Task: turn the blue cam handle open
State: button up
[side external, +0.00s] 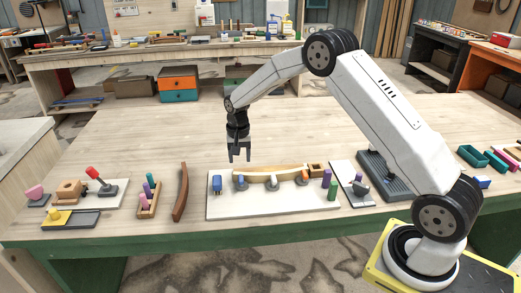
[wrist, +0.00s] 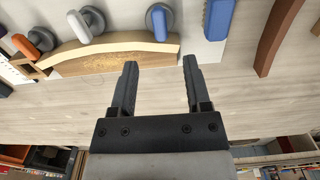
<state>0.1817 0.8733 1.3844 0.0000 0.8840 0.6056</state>
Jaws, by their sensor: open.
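The blue cam handle (wrist: 160,22) sits on a round grey base near the curved wooden stringer (wrist: 115,55); it also shows in the side view (side external: 240,179), at the stringer's left end. The stringer lies on a pale board (side external: 280,204). A white-handled cam (wrist: 78,24) and an orange-handled cam (wrist: 22,45) stand along the same edge. My gripper (side external: 240,158) is open and empty, pointing down above the back edge of the board, apart from the handle. In the wrist view, the gap between its fingers (wrist: 160,65) lies just off the stringer's end.
A blue block (side external: 217,183) stands at the board's left, close to the blue cam. Purple and green pegs (side external: 332,190) stand at its right. A dark curved wooden strip (side external: 180,192) lies left of the board. The table behind the board is clear.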

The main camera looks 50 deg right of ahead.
aim_at(241, 177)
jog(key=shift+f, duration=3.85)
grip_shut()
